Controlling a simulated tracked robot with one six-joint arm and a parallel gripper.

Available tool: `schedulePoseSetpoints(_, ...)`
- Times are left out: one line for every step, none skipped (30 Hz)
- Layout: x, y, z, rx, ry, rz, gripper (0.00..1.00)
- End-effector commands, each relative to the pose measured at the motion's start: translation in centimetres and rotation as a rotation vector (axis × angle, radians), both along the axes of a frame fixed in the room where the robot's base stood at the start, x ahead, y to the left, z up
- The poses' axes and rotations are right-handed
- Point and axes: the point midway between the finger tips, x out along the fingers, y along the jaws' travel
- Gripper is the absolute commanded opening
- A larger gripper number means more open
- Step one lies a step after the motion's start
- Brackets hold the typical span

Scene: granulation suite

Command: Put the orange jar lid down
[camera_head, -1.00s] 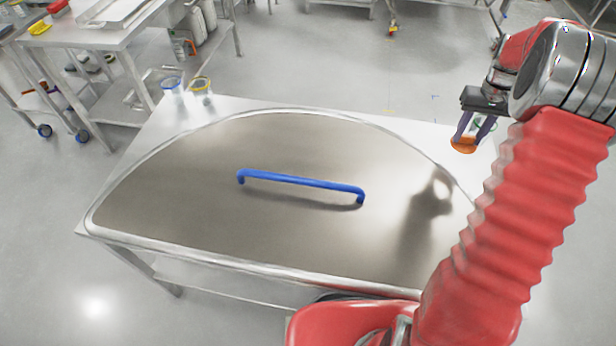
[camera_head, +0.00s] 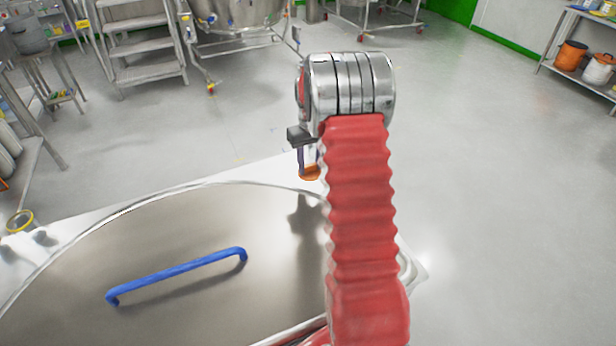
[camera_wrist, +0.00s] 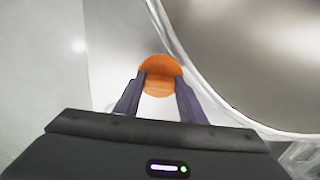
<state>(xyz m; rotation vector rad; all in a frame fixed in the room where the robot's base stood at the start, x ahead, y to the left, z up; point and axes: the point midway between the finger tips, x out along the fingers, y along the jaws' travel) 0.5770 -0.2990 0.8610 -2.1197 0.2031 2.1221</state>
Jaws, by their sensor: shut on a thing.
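The orange jar lid (camera_head: 310,172) is held at the tips of my gripper (camera_head: 308,160), over the far right part of the steel table in the head view. In the wrist view the orange lid (camera_wrist: 160,74) is a round disc between the two dark fingers of my gripper (camera_wrist: 160,88). My gripper is shut on it. Part of the lid and gripper is hidden behind my red arm in the head view. The gap between lid and table top cannot be told exactly.
A large half-round steel cover (camera_head: 100,262) with a blue handle (camera_head: 178,274) fills most of the table. A yellow-rimmed jar (camera_head: 20,221) stands at the left. A narrow pale strip of table top (camera_head: 262,172) lies bare beyond the cover. Open floor lies behind.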

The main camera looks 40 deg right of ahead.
Motion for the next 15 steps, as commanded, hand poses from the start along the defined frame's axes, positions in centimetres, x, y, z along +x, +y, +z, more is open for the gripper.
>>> schedulePoseSetpoints(0.0,0.0,-0.8,0.000,0.001,0.000,0.15)
schedulePoseSetpoints(0.0,0.0,-1.1,0.000,0.001,0.000,0.15)
schedulePoseSetpoints(0.0,0.0,-1.5,0.000,0.000,0.000,0.15)
schedulePoseSetpoints(0.0,0.0,-1.7,0.000,0.000,0.000,0.15)
schedulePoseSetpoints(0.0,0.0,-1.8,0.000,-0.001,0.000,0.15)
schedulePoseSetpoints(0.0,0.0,-1.9,0.000,-0.001,0.000,0.15)
schedulePoseSetpoints(0.0,0.0,-1.9,0.000,-0.001,0.000,0.15)
schedulePoseSetpoints(0.0,0.0,-1.9,0.000,-0.001,0.000,0.15)
schedulePoseSetpoints(0.0,0.0,-1.9,0.000,-0.001,0.000,0.15)
schedulePoseSetpoints(0.0,0.0,-1.9,0.000,-0.001,0.000,0.15)
schedulePoseSetpoints(0.0,0.0,-1.9,0.000,-0.001,0.000,0.15)
schedulePoseSetpoints(0.0,0.0,-1.8,0.000,-0.001,0.000,0.15)
schedulePoseSetpoints(0.0,0.0,-1.9,0.000,-0.001,0.000,0.15)
schedulePoseSetpoints(0.0,0.0,-1.9,0.000,-0.001,0.000,0.15)
schedulePoseSetpoints(0.0,0.0,-2.0,0.000,0.000,0.000,0.15)
